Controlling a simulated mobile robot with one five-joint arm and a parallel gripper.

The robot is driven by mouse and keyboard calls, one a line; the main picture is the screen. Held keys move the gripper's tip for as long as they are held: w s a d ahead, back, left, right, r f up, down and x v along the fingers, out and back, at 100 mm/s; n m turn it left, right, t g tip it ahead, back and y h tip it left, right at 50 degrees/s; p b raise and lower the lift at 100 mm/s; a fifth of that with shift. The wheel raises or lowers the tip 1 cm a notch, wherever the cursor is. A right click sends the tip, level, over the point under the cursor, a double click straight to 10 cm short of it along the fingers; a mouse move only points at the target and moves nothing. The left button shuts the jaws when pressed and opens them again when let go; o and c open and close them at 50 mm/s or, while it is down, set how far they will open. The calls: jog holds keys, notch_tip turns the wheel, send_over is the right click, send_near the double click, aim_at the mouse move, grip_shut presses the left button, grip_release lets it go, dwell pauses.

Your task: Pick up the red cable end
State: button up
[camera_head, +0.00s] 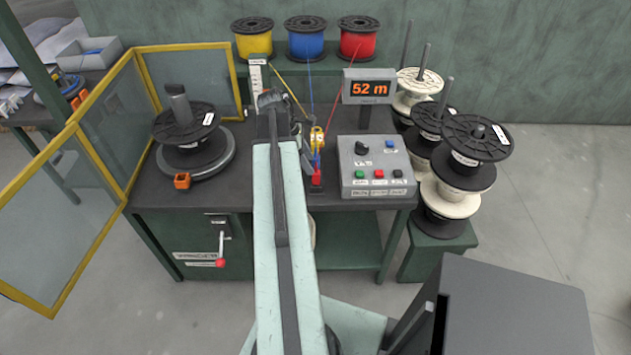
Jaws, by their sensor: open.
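A red cable runs from the red spool (358,40) at the back down to a small group of coloured cable parts at the middle of the bench. A small red piece (316,176), which looks like the red cable end, sits at the bottom of this group. A yellow piece (317,137) and a blue cable (313,106) show just above it. My gripper (304,148) is open beside this group, at its left, and is partly hidden by my arm. I cannot tell whether it touches a cable.
A control box (375,168) and a "52 m" display (369,88) stand right of the cables. Black and white spools (463,168) are stacked farther right. A black spool (186,124) sits on a turntable at left, behind a yellow-framed guard (102,165).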

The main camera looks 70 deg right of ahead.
aim_at(316, 176)
jog(key=b+x, duration=0.7)
jog(key=x, duration=0.1)
jog(key=shift+w+a, duration=0.15)
jog(key=shift+a, duration=0.05)
jog(key=shift+r, duration=0.1)
grip_shut()
